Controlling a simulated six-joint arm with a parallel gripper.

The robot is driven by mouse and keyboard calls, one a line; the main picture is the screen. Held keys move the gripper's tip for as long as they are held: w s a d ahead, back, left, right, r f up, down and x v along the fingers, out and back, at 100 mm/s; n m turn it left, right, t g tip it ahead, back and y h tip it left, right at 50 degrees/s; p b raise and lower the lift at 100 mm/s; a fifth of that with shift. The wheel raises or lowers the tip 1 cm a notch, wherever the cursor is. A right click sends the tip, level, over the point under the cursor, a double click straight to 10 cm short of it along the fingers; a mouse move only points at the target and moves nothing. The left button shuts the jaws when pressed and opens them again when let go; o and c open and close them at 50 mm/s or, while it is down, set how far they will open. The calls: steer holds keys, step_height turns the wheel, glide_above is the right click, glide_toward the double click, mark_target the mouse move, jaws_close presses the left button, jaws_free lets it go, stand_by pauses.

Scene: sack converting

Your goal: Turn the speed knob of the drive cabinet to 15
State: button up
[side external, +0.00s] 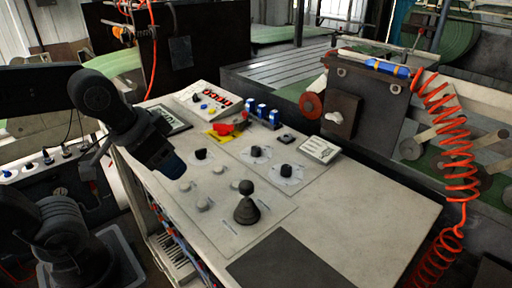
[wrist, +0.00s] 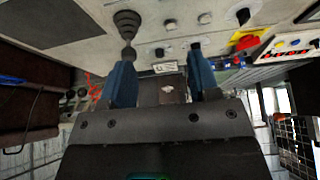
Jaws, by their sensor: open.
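The drive cabinet has a pale sloping top (side external: 370,208). Three black knobs on white dials stand on it: a left knob (side external: 201,154), a middle knob (side external: 256,151) and a right knob (side external: 287,170). Their markings are too small to read, so I cannot tell which is the speed knob or its setting. My gripper (side external: 175,168) hangs above the cabinet's left part, left of the knobs and apart from them. In the wrist view my gripper (wrist: 160,68) has its two blue fingers apart, with nothing held between them. Black knobs (wrist: 243,16) show beyond the fingers.
A black joystick (side external: 246,204) with a rubber boot stands in front of the knobs. A red handle (side external: 228,128) on a yellow plate, blue switches (side external: 262,112) and a white label block (side external: 319,150) lie behind. A coiled orange hose (side external: 458,150) hangs at right.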

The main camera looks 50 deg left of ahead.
steer(key=w+a+r+m+g, duration=0.1)
steer(key=w+r, duration=0.1)
steer(key=w, duration=0.5)
steer(key=w+a+r+m+g, duration=0.1)
steer(key=w+a+r+m, duration=0.15)
steer(key=w, duration=0.35)
steer(key=m+g, duration=0.3)
glide_above(256, 148)
step_height(256, 148, down, 6)
step_height(256, 148, down, 13)
steer(key=shift+f, duration=0.1)
steer(key=shift+c, duration=0.2)
steer(key=c, duration=0.9)
